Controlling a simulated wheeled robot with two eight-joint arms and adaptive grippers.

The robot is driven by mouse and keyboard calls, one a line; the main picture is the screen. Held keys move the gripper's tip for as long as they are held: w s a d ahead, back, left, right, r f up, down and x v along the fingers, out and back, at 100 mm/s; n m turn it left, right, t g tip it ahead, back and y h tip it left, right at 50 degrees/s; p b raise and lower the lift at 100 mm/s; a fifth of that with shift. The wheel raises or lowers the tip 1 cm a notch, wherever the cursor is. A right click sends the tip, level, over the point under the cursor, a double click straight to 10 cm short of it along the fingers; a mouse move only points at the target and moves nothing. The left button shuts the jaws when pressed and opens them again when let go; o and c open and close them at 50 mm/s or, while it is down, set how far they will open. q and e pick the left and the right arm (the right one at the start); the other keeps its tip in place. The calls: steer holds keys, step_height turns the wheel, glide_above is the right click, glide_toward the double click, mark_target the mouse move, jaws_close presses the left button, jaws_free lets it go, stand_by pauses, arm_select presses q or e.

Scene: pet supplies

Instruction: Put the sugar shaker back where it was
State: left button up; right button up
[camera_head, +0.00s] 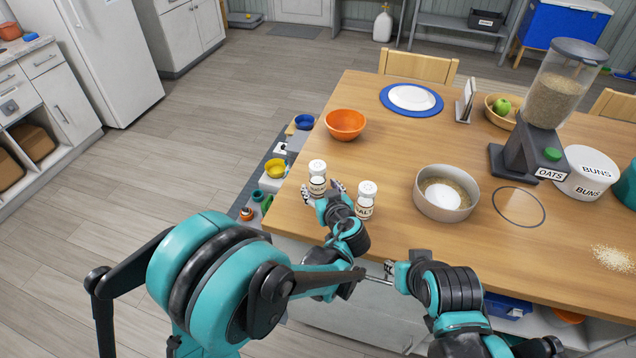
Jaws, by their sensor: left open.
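Two white-capped shakers stand upright near the table's left front corner. The left shaker (317,176) has a dark label too small to read surely. The right shaker (366,203) has a label that seems to read SALT. I cannot tell for sure which is the sugar shaker. My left gripper (322,191) is open, with its fingertips on either side of the left shaker's lower part; contact is unclear. My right gripper (388,268) is low at the table's front edge, and its finger opening is too small to judge.
On the wooden table (450,130) are an orange bowl (345,122), a grey bowl with grain (444,194), an oats dispenser (540,120), a BUNS tub (590,172) and a blue-rimmed plate (411,98). A thin circle (518,206) marks the tabletop. Spilled grain (613,258) lies right.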

arm_select(q)
steer(key=p+v, duration=0.2)
steer(key=v, duration=0.7)
steer(key=shift+s, duration=0.1)
steer(key=shift+g, duration=0.9)
steer(key=a, duration=0.4)
steer(key=a+r, duration=0.1)
steer(key=a, duration=0.1)
steer(key=shift+s+a, duration=0.1)
steer(key=shift+s, duration=0.25)
steer(key=s+a+r+m+g+h, duration=0.1)
steer(key=s+a+m+g+h, duration=0.2)
steer(key=s+a, duration=1.1)
steer(key=s+g, duration=0.1)
steer(key=s, duration=0.1)
steer(key=shift+s+a+r+h, duration=0.25)
steer(key=shift+s+a+h, duration=0.1)
steer(key=shift+s+h, duration=0.05)
